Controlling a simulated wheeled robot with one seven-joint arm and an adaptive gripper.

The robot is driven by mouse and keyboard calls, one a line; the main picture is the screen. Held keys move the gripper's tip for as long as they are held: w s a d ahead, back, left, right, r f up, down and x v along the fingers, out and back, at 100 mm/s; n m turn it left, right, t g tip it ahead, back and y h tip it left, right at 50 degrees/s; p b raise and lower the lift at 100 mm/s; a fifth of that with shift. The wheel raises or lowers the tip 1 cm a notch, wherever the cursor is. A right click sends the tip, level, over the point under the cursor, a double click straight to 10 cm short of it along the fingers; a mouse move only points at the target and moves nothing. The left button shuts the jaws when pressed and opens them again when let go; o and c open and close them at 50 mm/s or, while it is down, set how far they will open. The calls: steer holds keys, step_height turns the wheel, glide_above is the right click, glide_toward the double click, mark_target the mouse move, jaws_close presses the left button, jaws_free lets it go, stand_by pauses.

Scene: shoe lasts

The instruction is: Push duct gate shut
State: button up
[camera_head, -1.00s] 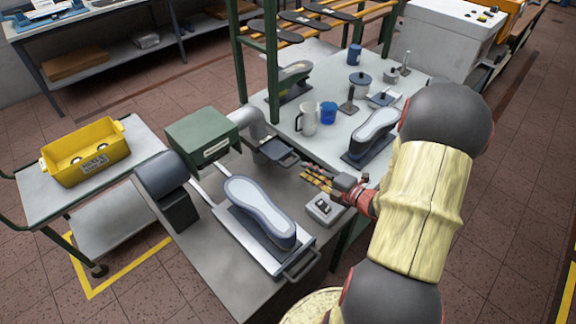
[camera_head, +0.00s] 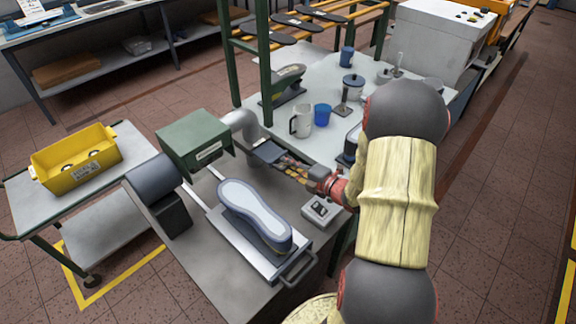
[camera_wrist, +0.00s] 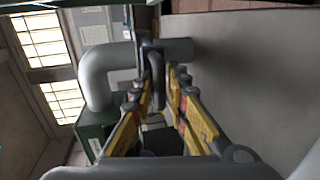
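The duct (camera_head: 243,124) is a grey elbow pipe behind the green box. Its gate, a dark flat plate (camera_head: 268,152) with a loop handle, sticks out of the pipe toward my gripper. In the wrist view, the duct (camera_wrist: 98,75) bends at the left and the dark gate handle (camera_wrist: 157,78) is ahead, between my fingertips. My gripper (camera_head: 285,164) is at the handle end of the gate. In the wrist view, its yellow fingers (camera_wrist: 160,85) are spread, one on each side of the handle. I cannot tell whether they touch it.
The green box (camera_head: 195,140) stands left of the duct.

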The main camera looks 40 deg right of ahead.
mark_target(273, 153)
jaws_close()
stand_by(0.4)
steer(key=b+x, duration=0.1)
steer(key=x, duration=0.3)
steer(key=r+b+x, duration=0.1)
steer(key=x, duration=0.1)
steer(key=shift+w+a+b, duration=0.1)
steer(key=shift+w+b, duration=0.1)
steer(key=shift+b, duration=0.1)
steer(key=shift+w, duration=0.4)
steer(key=shift+r, duration=0.2)
steer(key=shift+w, duration=0.1)
steer(key=shift+o, duration=0.5)
jaws_free()
steer(key=shift+w, duration=0.1)
